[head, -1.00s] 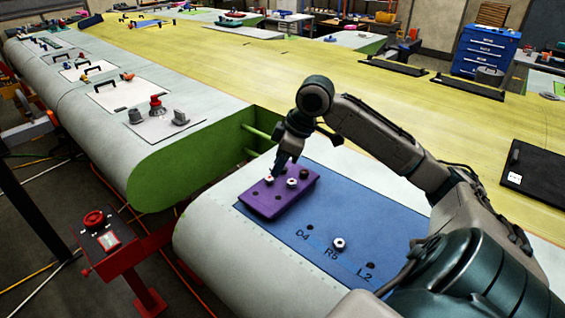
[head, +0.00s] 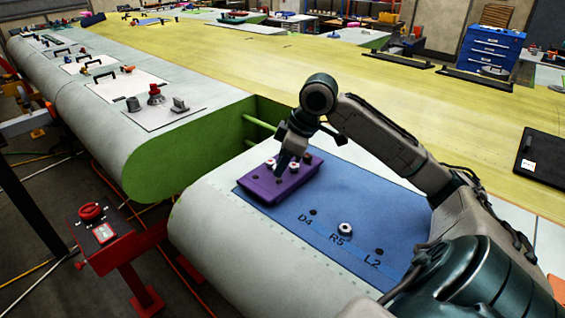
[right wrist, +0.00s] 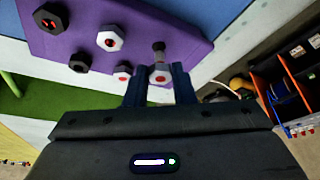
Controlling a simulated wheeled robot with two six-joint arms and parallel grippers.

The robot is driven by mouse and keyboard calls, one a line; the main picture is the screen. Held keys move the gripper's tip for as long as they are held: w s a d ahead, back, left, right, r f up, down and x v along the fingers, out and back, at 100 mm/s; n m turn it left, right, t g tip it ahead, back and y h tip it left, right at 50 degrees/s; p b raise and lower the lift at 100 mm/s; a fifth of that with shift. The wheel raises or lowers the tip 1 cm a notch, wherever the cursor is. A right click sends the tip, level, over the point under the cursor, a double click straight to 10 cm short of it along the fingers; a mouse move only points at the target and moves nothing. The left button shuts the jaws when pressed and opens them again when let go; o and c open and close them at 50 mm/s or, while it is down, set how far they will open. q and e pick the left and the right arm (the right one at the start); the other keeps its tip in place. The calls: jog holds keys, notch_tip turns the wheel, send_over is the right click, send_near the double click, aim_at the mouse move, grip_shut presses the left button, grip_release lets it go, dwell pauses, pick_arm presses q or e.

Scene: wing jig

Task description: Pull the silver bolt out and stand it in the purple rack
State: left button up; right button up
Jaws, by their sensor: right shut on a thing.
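The purple rack (head: 260,187) lies on the blue panel; it also shows in the right wrist view (right wrist: 190,40). My right gripper (head: 281,176) is at the rack, pointing down. In the right wrist view its fingers (right wrist: 160,82) are shut on a pale silver bolt (right wrist: 160,72) with a red mark. The bolt's shank points toward the rack; I cannot tell whether its tip is in a hole. Other pale-headed bolts stand in the rack, one at its back left (head: 270,163). Another silver bolt (head: 345,229) stands in the panel near R5. My left gripper is not in view.
The blue panel (head: 325,180) has dark holes by D4 (head: 312,211) and L2 (head: 379,251). A red pedestal with a control box (head: 103,233) stands left of the wing. A gap with green ribs lies behind the rack.

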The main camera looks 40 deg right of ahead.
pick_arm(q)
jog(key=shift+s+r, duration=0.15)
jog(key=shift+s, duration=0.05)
pick_arm(e)
jog(key=shift+s+d, duration=0.1)
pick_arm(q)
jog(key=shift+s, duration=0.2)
pick_arm(e)
jog(key=shift+s, duration=0.1)
jog(key=shift+f+b, duration=0.35)
jog(key=shift+f, duration=0.9)
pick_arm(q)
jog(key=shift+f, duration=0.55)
pick_arm(e)
jog(key=o, duration=1)
jog(key=shift+o, duration=0.2)
jog(key=shift+r, duration=0.1)
